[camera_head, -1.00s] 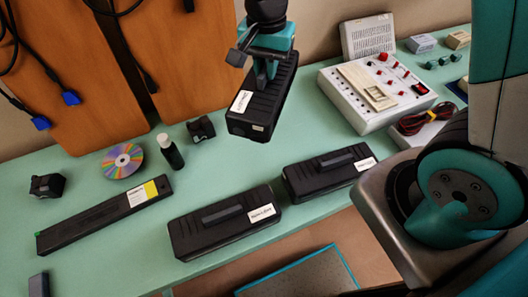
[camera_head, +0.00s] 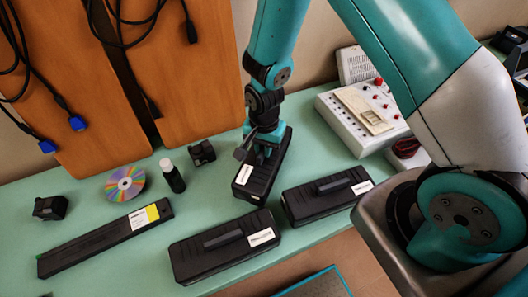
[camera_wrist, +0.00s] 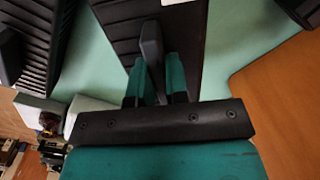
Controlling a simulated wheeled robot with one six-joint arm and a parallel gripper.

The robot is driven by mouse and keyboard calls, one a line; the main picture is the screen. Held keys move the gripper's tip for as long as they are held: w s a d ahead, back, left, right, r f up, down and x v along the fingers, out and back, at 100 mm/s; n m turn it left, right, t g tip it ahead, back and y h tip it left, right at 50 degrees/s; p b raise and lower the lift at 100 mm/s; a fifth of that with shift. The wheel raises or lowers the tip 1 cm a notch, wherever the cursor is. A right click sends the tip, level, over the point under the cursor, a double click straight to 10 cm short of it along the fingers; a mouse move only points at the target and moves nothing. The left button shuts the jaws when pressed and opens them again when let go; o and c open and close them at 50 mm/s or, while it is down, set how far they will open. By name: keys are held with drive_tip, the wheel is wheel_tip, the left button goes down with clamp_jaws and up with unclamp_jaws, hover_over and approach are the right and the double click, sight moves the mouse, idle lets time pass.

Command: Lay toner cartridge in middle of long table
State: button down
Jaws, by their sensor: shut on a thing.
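My gripper (camera_head: 263,153) is shut on the top handle of a black ribbed toner cartridge (camera_head: 250,184) with a white label on its near end. The cartridge is level, at or just above the green long table (camera_head: 215,195); I cannot tell if it touches. In the wrist view the gripper's two teal fingers (camera_wrist: 157,82) clasp the grey handle, with the cartridge's ribbed top (camera_wrist: 120,28) beneath. Two similar black cartridges with handles lie near the front edge, one at left front (camera_head: 222,247) and one at right (camera_head: 326,195).
A control box (camera_head: 365,117) stands at right. Orange boards with cables (camera_head: 60,90) lean behind.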

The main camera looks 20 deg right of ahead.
drive_tip(key=shift+f, duration=1.5)
drive_tip(key=shift+f, duration=0.1)
drive_tip(key=c, duration=1.1)
unclamp_jaws()
wheel_tip(320, 180, up, 12)
drive_tip(key=shift+f+b, duration=0.1)
drive_tip(key=shift+b, duration=1.05)
drive_tip(key=s+a+r+n+y, duration=0.1)
drive_tip(key=s+r+n, duration=0.4)
drive_tip(key=s+r, duration=0.1)
drive_tip(key=s+a+r+n+y, duration=0.1)
drive_tip(key=s+a+r+n, duration=0.1)
drive_tip(key=s+r+n, duration=0.3)
drive_tip(key=s+a+r+n+y, duration=0.1)
drive_tip(key=s+r+n+y, duration=0.1)
drive_tip(key=s+r+n, duration=0.4)
drive_tip(key=shift+s+a+r, duration=0.2)
drive_tip(key=shift+s+r, duration=0.2)
drive_tip(key=shift+r, duration=0.3)
drive_tip(key=shift+s+a+r, duration=0.15)
drive_tip(key=shift+s+r, duration=0.25)
drive_tip(key=shift+r, duration=0.25)
